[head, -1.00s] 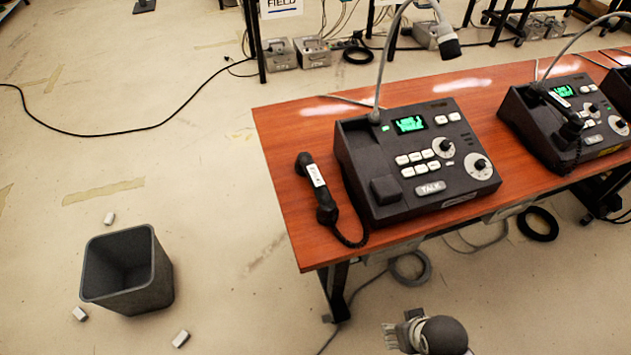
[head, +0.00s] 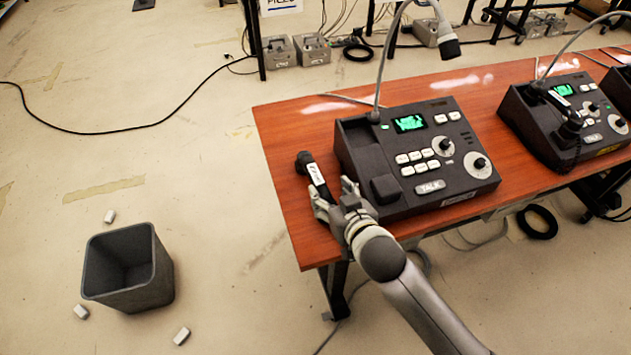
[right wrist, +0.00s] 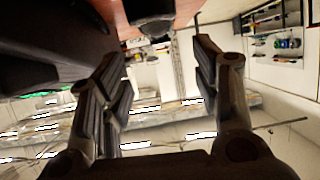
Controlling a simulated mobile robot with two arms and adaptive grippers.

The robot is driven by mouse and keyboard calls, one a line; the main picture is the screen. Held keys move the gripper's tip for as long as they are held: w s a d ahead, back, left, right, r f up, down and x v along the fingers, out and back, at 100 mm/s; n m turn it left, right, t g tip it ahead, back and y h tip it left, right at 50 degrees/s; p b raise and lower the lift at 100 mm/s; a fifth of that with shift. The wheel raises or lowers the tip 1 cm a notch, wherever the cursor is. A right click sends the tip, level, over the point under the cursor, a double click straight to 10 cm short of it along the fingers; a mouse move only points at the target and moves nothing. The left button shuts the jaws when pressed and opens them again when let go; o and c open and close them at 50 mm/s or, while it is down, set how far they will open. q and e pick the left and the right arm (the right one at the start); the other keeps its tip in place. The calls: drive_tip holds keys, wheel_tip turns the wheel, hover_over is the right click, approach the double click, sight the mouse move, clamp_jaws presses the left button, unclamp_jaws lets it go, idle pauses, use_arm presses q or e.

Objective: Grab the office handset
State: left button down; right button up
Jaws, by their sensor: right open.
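The black office handset (head: 315,178) with a white label lies on the left end of the wooden table, beside the dark paging phone (head: 420,160). My right gripper (head: 337,200) is at the handset's near end, with its fingers open on either side of it. The gripper hides the near part of the handset and its cord. In the right wrist view the two open fingers (right wrist: 160,75) show, and a dark rounded part (right wrist: 154,25), likely the handset, is at the top between them. I cannot tell if the fingers touch it. My left gripper is not in view.
The wooden table (head: 285,130) carries a second paging phone (head: 565,120) on the right. The nearer phone's gooseneck microphone (head: 447,40) arches above it. A dark bin (head: 130,270) stands on the floor at left with small white pieces around it. Table left of the handset is clear.

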sight(316, 175)
drive_tip(key=x, duration=1)
drive_tip(key=shift+w+a+f, duration=0.1)
drive_tip(key=shift+w+a, duration=0.1)
drive_tip(key=c, duration=1.1)
drive_tip(key=shift+c, duration=0.8)
